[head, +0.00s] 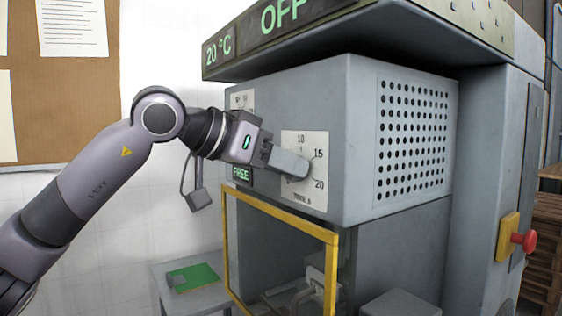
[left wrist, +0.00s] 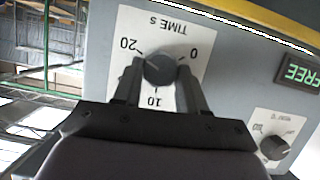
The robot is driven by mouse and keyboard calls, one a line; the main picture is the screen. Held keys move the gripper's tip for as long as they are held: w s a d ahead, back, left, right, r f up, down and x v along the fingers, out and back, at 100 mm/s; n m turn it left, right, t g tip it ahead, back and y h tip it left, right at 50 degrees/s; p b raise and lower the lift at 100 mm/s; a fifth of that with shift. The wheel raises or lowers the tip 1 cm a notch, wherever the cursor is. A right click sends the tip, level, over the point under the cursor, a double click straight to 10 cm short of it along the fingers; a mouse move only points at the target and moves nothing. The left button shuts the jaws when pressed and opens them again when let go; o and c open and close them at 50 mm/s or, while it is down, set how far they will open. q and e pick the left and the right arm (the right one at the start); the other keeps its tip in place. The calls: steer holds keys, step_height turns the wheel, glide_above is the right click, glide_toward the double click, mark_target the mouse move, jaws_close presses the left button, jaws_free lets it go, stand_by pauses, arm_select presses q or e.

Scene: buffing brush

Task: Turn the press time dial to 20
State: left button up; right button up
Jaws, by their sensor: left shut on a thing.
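The press time dial is a dark round knob (left wrist: 160,71) on a white "TIME s" plate, upside down in the left wrist view, with 0, 10 and 20 readable. The plate (head: 318,143) is also on the grey machine front in the head view, with 10, 15 and 20 visible. My left gripper (head: 292,166) reaches it from the left, and its fingers hide the knob there. In the left wrist view the fingers (left wrist: 160,84) are shut on the knob, one on each side. A small light mark on the knob seems to face the 20, but it is too small to be sure.
A second dial (left wrist: 274,147) and a green "FREE" display (head: 241,174) are beside the time dial. Above, displays read "20 °C" and "OFF" (head: 283,14). A yellow frame (head: 281,211) stands below. A red button (head: 524,241) is at the right.

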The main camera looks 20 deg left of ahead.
arm_select(q)
steer(key=shift+r+m, duration=0.1)
steer(key=shift+m, duration=0.2)
stand_by(0.4)
steer(key=o, duration=1.1)
steer(key=shift+c, duration=0.2)
steer(key=b+v, duration=0.1)
steer(key=v, duration=0.6)
steer(key=shift+s+b, duration=0.2)
steer(key=shift+b, duration=0.1)
